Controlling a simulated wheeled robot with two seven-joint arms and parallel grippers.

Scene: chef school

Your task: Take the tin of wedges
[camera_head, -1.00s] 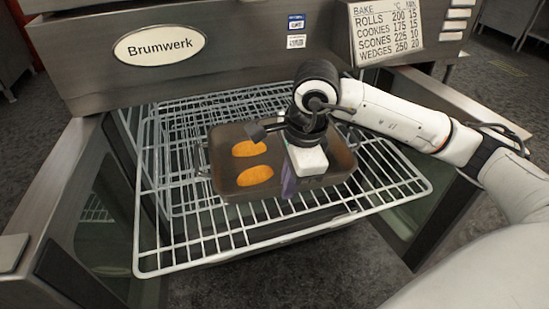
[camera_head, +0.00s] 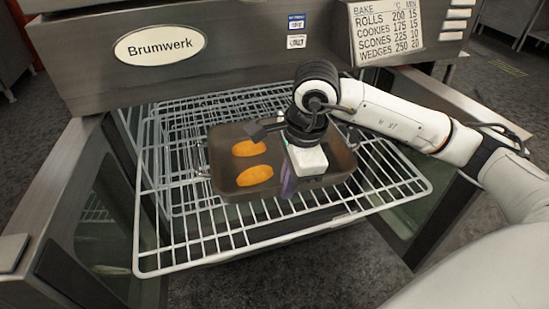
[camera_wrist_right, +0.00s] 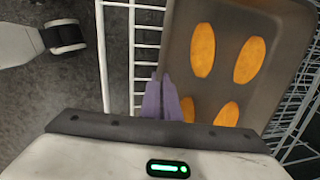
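The dark rectangular tin (camera_head: 224,178) of wedges lies on the pulled-out oven rack. Two orange wedges (camera_head: 254,175) show at its left; my right arm hides others. The right wrist view shows the tin (camera_wrist_right: 218,82) with several wedges (camera_wrist_right: 203,50). My right gripper (camera_head: 288,186) points down at the tin's near wall. In the right wrist view its purple fingers (camera_wrist_right: 160,82) are close together at the tin's rim, one on each side, and look shut on the wall. The tin sits flat on the rack. My left gripper is not in view.
The wire rack (camera_head: 150,230) extends from the oven below a panel with a Brumwerk plate (camera_head: 160,45). Oven side walls stand left and right of it. A baking chart (camera_head: 386,32) is at the upper right. Bare rack lies left and in front of the tin.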

